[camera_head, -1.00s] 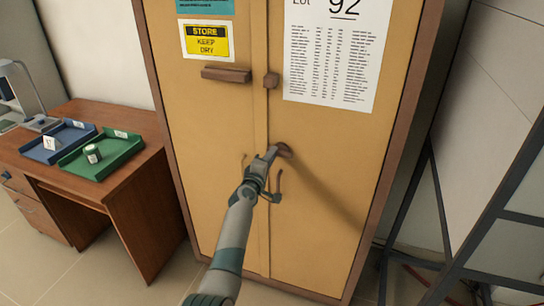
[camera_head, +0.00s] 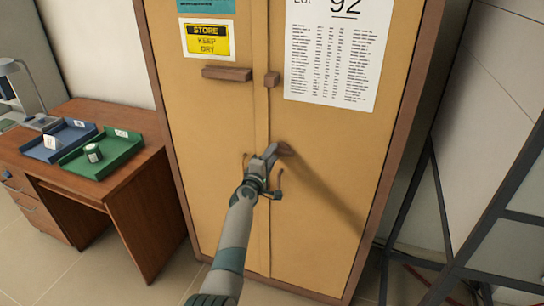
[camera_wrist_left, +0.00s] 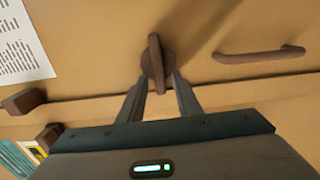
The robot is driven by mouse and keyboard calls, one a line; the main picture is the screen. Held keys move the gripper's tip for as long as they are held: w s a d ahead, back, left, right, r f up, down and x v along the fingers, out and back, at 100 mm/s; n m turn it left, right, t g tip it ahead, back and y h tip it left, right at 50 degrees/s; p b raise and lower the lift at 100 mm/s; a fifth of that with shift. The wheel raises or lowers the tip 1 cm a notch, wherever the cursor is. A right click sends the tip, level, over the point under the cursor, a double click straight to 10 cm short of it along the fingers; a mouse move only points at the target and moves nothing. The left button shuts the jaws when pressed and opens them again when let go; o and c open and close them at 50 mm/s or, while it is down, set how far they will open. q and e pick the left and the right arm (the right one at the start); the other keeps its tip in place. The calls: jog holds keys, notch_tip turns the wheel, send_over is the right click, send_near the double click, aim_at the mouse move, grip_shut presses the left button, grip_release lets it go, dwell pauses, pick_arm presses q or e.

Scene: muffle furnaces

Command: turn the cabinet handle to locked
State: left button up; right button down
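The tan cabinet (camera_head: 310,220) has a brown turn handle (camera_head: 286,149) on its right door, beside the seam. In the left wrist view the handle (camera_wrist_left: 155,62) is a round base with a raised bar, which runs nearly upright in that picture. My left gripper (camera_head: 272,153) is at the handle and hides part of it in the head view. In the wrist view its two fingers (camera_wrist_left: 160,82) are apart, one on each side of the bar's lower end, with gaps visible. The gripper is open; contact with the base cannot be told. My right gripper is not in view.
A curved pull (camera_head: 280,185) is just below the handle; it also shows in the wrist view (camera_wrist_left: 260,55). Brown blocks (camera_head: 271,80) (camera_head: 227,74) are higher up. A wooden desk (camera_head: 135,190) with trays stands left; a dark metal frame (camera_head: 480,235) stands right.

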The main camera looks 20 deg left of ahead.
pick_arm(q)
jog(key=shift+s, duration=0.15)
jog(key=s+p, duration=0.7)
jog(key=s, duration=1)
jog(key=shift+a, duration=0.3)
jog(key=shift+f, duration=0.1)
